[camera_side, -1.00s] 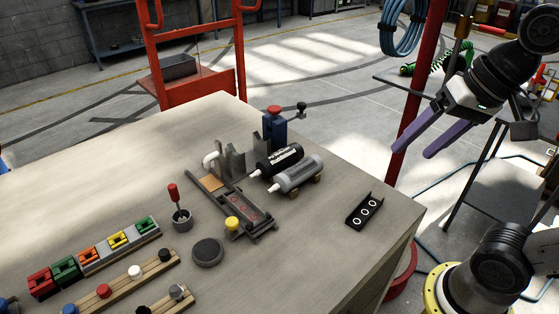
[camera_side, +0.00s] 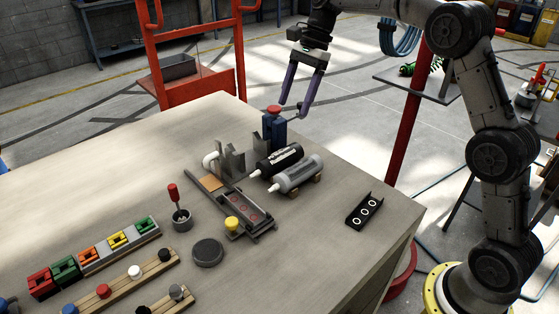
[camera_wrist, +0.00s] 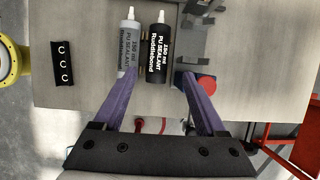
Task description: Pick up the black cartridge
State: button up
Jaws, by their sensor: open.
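The black cartridge (camera_side: 281,161) lies on its side on the table, its white nozzle toward the lower left in the side view. It also shows in the wrist view (camera_wrist: 157,58), with white lettering reading PU SEALANT. A grey cartridge (camera_side: 298,174) lies parallel beside it, and it also shows in the wrist view (camera_wrist: 128,45). My gripper (camera_side: 292,109) has purple fingers spread apart and empty. It is above the table's back edge, higher than the cartridges and apart from them. In the wrist view my gripper (camera_wrist: 165,83) has the black cartridge framed between the fingertips.
A blue press with a red knob (camera_side: 274,126) stands close behind the black cartridge, near my fingers. A grey fixture (camera_side: 232,160) stands to its left. A black bracket with holes (camera_side: 365,211) lies at the right. Coloured blocks (camera_side: 91,250) line the front left.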

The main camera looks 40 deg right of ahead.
send_near(281, 152)
jog(key=x, duration=0.4)
jog(key=shift+a+f, duration=0.1)
jog(key=shift+f, duration=0.25)
jog(key=shift+x, duration=3.2)
jog(key=shift+s+r, duration=0.1)
jog(key=shift+r, duration=0.05)
grip_shut()
